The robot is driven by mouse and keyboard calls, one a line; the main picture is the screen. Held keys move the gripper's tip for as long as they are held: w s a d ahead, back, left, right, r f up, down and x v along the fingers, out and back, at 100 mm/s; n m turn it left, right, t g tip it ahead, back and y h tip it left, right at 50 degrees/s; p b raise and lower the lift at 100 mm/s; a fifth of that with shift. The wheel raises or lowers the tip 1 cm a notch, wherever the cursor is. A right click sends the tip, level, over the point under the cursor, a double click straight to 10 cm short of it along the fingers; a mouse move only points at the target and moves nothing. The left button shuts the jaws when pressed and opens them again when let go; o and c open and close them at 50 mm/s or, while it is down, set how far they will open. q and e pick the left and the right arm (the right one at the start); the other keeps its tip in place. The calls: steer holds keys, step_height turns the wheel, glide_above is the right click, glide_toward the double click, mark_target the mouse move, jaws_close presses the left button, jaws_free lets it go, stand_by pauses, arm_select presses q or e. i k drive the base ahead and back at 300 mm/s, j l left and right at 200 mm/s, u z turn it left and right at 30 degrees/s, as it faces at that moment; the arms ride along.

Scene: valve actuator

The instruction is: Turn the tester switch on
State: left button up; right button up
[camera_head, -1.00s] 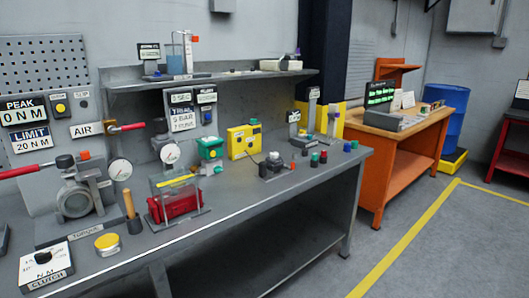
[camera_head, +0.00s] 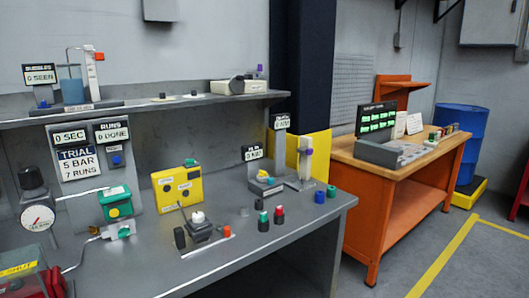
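A yellow box (camera_head: 165,188), perhaps the tester, stands on the grey workbench, left of the middle of the view. It has small labels, dark round fittings on its front and a small green part (camera_head: 190,162) on top. I cannot tell which part is its switch or how it is set. A thin lead runs from the box toward a small dark block with a white knob (camera_head: 198,217) in front of it. Neither of my grippers is in view.
A green-and-white valve unit (camera_head: 117,204) and a pressure gauge (camera_head: 38,217) stand left of the box. Several coloured caps stand on the grey bench (camera_head: 262,252) to the right. An orange workbench (camera_head: 390,195) is farther right, beside open floor.

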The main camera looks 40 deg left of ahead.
mark_target(190, 162)
steer(key=i+u, duration=0.1)
steer(key=i, duration=0.35)
steer(key=i+l+u, duration=0.15)
steer(key=i, duration=0.3)
steer(key=i+l+u, duration=0.1)
steer(key=i, duration=0.35)
steer(key=i+l+u, duration=0.15)
steer(key=i, duration=0.3)
